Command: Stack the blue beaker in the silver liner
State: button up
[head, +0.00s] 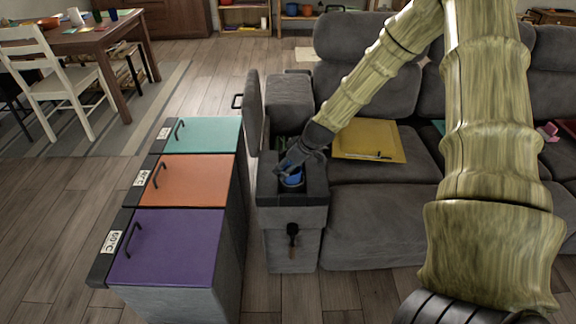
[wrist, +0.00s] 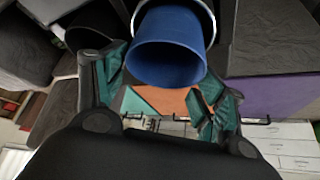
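The blue beaker (wrist: 165,50) is large in the wrist view, with the curved silver rim of the liner (wrist: 213,22) showing around its far side. It appears to sit within the liner; how deep it sits is hidden. In the head view the blue beaker (head: 292,180) shows at the cup well in the sofa's armrest console. My gripper (head: 297,163) is just above it, reaching down from the upper right. In the wrist view the fingers of my gripper (wrist: 165,85) are spread to either side of the beaker, with no clear grip on it.
The console (head: 292,215) has a raised lid (head: 252,115) behind the well and a dark handle on its front. A bin unit with teal, orange and purple lids (head: 165,245) stands left. A yellow folder (head: 367,140) lies on the sofa seat.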

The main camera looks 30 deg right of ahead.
jog(key=shift+o, duration=0.6)
jog(key=shift+r, duration=0.1)
jog(key=v, duration=1.3)
jog(key=s+a+f+m+g+h, duration=0.1)
jog(key=s+a+f+g, duration=0.1)
jog(key=s+a+f, duration=0.65)
jog(key=s+a+f+m+g+h, duration=0.1)
jog(key=s+a+f+m, duration=0.3)
jog(key=f, duration=0.7)
jog(key=s+a+f+g, duration=0.1)
jog(key=s+a+f, duration=0.2)
jog(key=s, duration=0.4)
jog(key=s+a+f, duration=0.3)
jog(key=s+f, duration=0.1)
jog(key=s, duration=0.4)
jog(key=s+a+f+g, duration=0.1)
jog(key=s+a+f, duration=0.2)
jog(key=s, duration=0.4)
jog(key=shift+s+a+f+g+p, duration=0.3)
jog(key=shift+f+p, duration=0.15)
jog(key=shift+f, duration=0.2)
